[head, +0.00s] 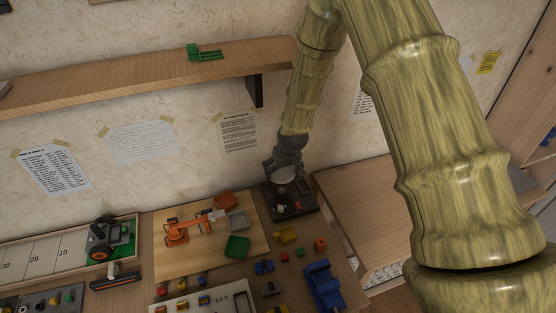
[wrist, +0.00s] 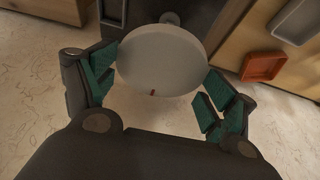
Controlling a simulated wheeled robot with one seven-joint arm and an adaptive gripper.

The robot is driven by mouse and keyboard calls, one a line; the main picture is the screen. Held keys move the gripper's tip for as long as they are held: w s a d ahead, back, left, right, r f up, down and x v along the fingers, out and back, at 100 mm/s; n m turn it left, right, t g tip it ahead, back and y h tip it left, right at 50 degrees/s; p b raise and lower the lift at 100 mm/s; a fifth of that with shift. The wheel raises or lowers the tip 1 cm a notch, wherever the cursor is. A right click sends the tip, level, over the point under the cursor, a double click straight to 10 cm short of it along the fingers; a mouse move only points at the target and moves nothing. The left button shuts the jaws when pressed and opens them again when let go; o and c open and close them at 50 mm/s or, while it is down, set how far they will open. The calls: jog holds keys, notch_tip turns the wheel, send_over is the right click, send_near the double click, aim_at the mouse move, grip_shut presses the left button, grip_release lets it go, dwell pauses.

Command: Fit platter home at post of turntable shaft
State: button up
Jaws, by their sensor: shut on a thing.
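The platter (wrist: 160,62) is a pale grey disc with a small red mark on its rim. My gripper (wrist: 157,80) is shut on it, with green-padded fingers at its left and right edges. In the head view the platter (head: 284,174) shows small under my gripper (head: 287,164), above the dark turntable base (head: 296,208). In the wrist view the dark turntable base (wrist: 145,14) lies behind the platter, with a grey round part (wrist: 170,18) just past its far edge. The shaft post cannot be made out clearly, and the gap between platter and base cannot be judged.
A wooden board (head: 169,259) left of the turntable carries an orange arm model, a red tray (head: 226,199), a grey tray (head: 237,220) and a green tray (head: 237,246). Several small coloured blocks lie in front. A wooden shelf (head: 150,72) juts from the wall above.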

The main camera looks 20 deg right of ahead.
aim_at(282, 188)
jog(key=shift+s+r+b, duration=0.1)
jog(key=shift+s+b, duration=0.3)
jog(key=shift+s, duration=0.4)
jog(key=shift+f, duration=0.25)
jog(key=b+x, duration=0.1)
jog(key=x, duration=0.2)
jog(key=shift+w+f, duration=0.1)
jog(key=shift+s+f+b, duration=0.25)
jog(key=shift+s+b, duration=0.1)
jog(key=shift+b, duration=0.1)
jog(key=shift+f, duration=0.2)
jog(key=shift+w+f, duration=0.15)
jog(key=shift+f, duration=0.3)
jog(key=shift+r, duration=0.1)
jog(key=shift+s+r, duration=0.15)
jog(key=shift+s, duration=0.05)
jog(key=shift+f+b, duration=0.75)
jog(key=shift+f, duration=0.75)
dwell(1.6)
